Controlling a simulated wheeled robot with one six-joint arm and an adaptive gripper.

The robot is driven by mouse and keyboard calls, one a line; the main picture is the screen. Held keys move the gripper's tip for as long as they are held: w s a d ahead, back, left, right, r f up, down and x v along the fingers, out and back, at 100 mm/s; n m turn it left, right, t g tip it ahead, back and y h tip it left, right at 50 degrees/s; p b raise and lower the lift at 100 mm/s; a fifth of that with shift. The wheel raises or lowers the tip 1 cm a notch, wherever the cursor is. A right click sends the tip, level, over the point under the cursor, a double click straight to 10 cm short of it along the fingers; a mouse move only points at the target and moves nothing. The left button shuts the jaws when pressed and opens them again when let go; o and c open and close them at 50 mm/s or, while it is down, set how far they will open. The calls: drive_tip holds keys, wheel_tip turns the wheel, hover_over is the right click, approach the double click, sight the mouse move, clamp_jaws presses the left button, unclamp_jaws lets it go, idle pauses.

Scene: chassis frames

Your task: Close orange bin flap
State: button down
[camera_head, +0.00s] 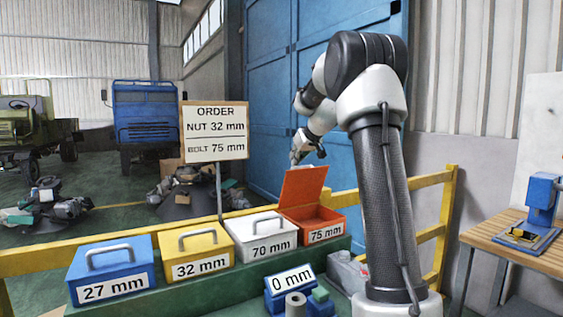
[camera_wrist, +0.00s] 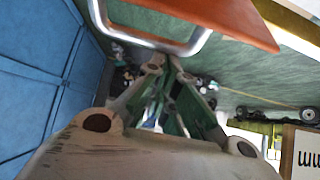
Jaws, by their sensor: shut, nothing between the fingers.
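The orange bin (camera_head: 312,217), labelled 75 mm, stands at the right end of the bin row. Its orange flap (camera_head: 303,187) is raised, close to upright and tilted, so the bin's inside shows. My gripper (camera_head: 294,159) is just above and behind the flap's top edge in the head view. In the wrist view the orange flap (camera_wrist: 225,16) crosses the top, with its metal handle (camera_wrist: 193,43) looping down close to my gripper's fingertips (camera_wrist: 166,66). The fingers are shut and empty. I cannot tell whether they touch the handle.
Closed blue (camera_head: 111,268), yellow (camera_head: 195,249) and white (camera_head: 262,233) bins stand left of it on a green bench. An order sign (camera_head: 214,131) rises behind them. A yellow rail (camera_head: 40,262) runs behind the row. A wooden table (camera_head: 515,245) is at right.

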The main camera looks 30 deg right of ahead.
sight(310, 169)
drive_tip(key=s+f, duration=0.1)
drive_tip(key=s, duration=0.2)
drive_tip(key=s+f, duration=0.1)
drive_tip(key=s, duration=0.5)
drive_tip(key=shift+s+d+f, duration=0.15)
drive_tip(key=shift+d+f, duration=0.05)
drive_tip(key=shift+f, duration=0.2)
drive_tip(key=s+f, duration=0.8)
drive_tip(key=f, duration=0.2)
drive_tip(key=shift+s+d, duration=0.15)
drive_tip(key=shift+f, duration=0.2)
drive_tip(key=s, duration=0.9)
drive_tip(key=shift+s+d, duration=0.15)
drive_tip(key=shift+s, duration=0.15)
